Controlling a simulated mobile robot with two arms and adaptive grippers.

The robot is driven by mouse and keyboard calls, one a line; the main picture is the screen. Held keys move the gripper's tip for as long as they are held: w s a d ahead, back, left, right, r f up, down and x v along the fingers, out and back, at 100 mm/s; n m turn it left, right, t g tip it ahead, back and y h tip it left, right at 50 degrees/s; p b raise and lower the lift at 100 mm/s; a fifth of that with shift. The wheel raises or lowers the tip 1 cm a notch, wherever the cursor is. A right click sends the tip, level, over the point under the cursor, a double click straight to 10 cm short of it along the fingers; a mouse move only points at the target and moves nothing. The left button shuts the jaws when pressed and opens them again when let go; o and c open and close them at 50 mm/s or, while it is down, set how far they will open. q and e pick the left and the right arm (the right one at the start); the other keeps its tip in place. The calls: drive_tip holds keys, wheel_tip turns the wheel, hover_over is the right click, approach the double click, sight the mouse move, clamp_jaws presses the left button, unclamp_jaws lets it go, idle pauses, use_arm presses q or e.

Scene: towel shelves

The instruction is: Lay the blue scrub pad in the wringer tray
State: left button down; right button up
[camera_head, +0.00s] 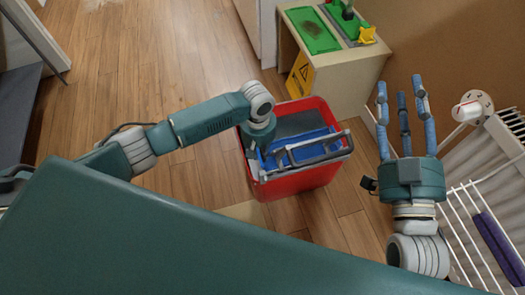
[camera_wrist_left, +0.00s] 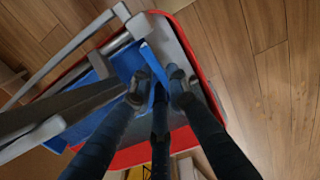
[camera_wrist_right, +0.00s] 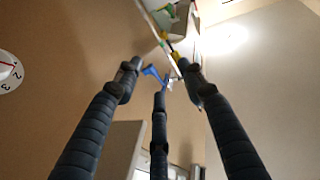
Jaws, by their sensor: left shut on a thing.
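The red bucket (camera_head: 306,182) stands on the floor with the blue wringer tray (camera_head: 302,146) and its grey handle at the top. My left gripper (camera_head: 256,158) points down over the bucket's left side. In the left wrist view my left gripper (camera_wrist_left: 158,78) is shut on the blue scrub pad (camera_wrist_left: 154,62), a thin blue strip seen edge-on between the fingertips. The wringer tray (camera_wrist_left: 122,66) lies just left of it there. I cannot tell whether the pad touches the tray. My right gripper (camera_head: 402,105) is open and empty, fingers up, right of the bucket.
A pale cabinet (camera_head: 345,80) behind the bucket holds a green tray (camera_head: 312,30), a yellow star-shaped thing (camera_head: 367,35) and a yellow sign (camera_head: 299,75) on its side. A white rack (camera_head: 465,235) and a radiator (camera_head: 508,130) are at right. Wood floor at left is clear.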

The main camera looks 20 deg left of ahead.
use_arm(q)
drive_tip(key=shift+d+f, duration=0.1)
drive_tip(key=shift+f, duration=0.5)
drive_tip(key=shift+f+b, duration=0.45)
drive_tip(key=shift+f, duration=0.1)
use_arm(e)
drive_tip(key=shift+s+a+r+t+y, duration=0.15)
drive_tip(key=shift+s+r+t, duration=0.2)
drive_tip(key=shift+r+t, duration=0.55)
drive_tip(key=shift+s+d+r+t+y, duration=0.15)
drive_tip(key=shift+s+r+t, duration=0.25)
drive_tip(key=shift+r, duration=1)
drive_tip(key=shift+a+r, duration=0.1)
use_arm(q)
drive_tip(key=shift+f, duration=0.8)
use_arm(e)
drive_tip(key=shift+s+r+t, duration=0.3)
drive_tip(key=shift+r, duration=0.25)
drive_tip(key=shift+s+r+t, duration=0.3)
drive_tip(key=shift+r, duration=0.25)
use_arm(q)
drive_tip(key=c, duration=1.6)
unclamp_jaws()
use_arm(e)
drive_tip(key=shift+r, duration=0.15)
